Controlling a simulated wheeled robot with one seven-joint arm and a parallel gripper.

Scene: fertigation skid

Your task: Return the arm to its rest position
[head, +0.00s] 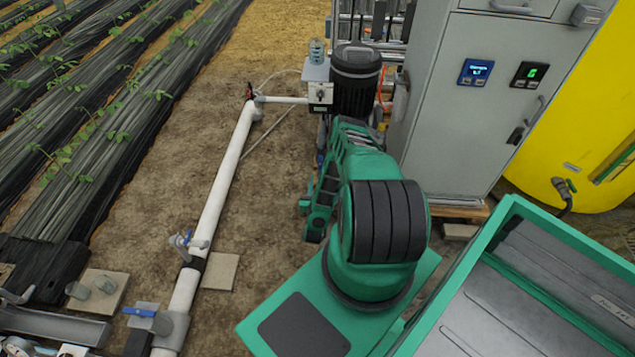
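My green arm is folded and stands in the middle of the head view, on my green deck. My gripper (314,232) hangs low at the left side of the arm, above the bare soil between the white pipe and the arm. It is small and dark, and the arm partly covers it. I see nothing held in it, but I cannot tell whether its fingers are open or shut.
A white pipe (222,190) with blue-handled valves (187,240) runs along the left. A black motor (355,80) stands behind the arm. A grey cabinet (440,110) and a yellow tank (590,100) are at right. Bare soil lies between pipe and arm.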

